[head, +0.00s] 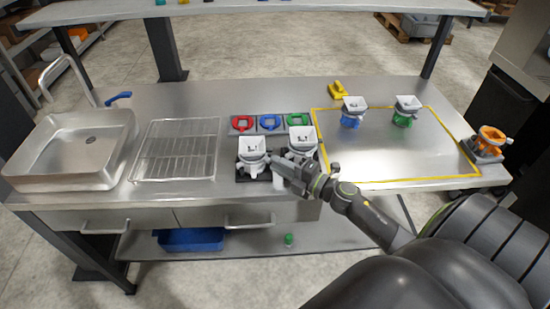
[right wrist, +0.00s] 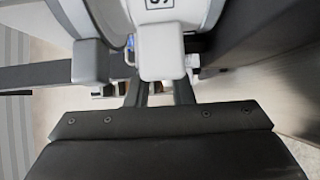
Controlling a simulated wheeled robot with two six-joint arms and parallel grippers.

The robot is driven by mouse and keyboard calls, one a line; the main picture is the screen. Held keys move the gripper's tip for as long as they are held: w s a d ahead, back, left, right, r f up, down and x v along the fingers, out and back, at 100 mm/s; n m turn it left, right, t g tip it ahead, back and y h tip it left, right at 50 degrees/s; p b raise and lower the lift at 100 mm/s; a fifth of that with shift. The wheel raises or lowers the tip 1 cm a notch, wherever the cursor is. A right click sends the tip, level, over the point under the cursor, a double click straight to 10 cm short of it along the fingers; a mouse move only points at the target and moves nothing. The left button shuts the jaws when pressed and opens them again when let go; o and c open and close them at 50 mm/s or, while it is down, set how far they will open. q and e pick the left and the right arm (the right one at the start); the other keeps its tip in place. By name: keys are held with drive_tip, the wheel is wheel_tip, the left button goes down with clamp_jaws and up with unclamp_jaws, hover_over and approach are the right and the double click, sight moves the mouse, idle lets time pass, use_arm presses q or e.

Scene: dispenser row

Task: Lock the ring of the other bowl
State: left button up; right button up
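Two white square-topped bowls stand side by side on a dark base: a left bowl (head: 252,148) and a right bowl (head: 301,138). My right gripper (head: 277,168) reaches in from the right, low at the front of the left bowl, beside its collar. In the right wrist view, a white bowl (right wrist: 165,12) with a dark printed mark fills the top, with two pale block-like tabs below it. One tab (right wrist: 162,58) lies in line with my right fingers. The fingertips are partly hidden, so I cannot tell whether they grip it. My left gripper is out of view.
Red (head: 243,123), blue (head: 270,122) and green (head: 297,120) rings lie behind the bowls. A blue-collared bowl (head: 354,110) and a green-collared bowl (head: 405,110) stand inside a yellow outline. An orange fixture (head: 490,142) is far right. A wire rack (head: 177,148) and sink (head: 72,150) are left.

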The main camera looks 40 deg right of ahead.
drive_tip(key=shift+x, duration=0.85)
clamp_jaws()
drive_tip(key=shift+s, duration=0.1)
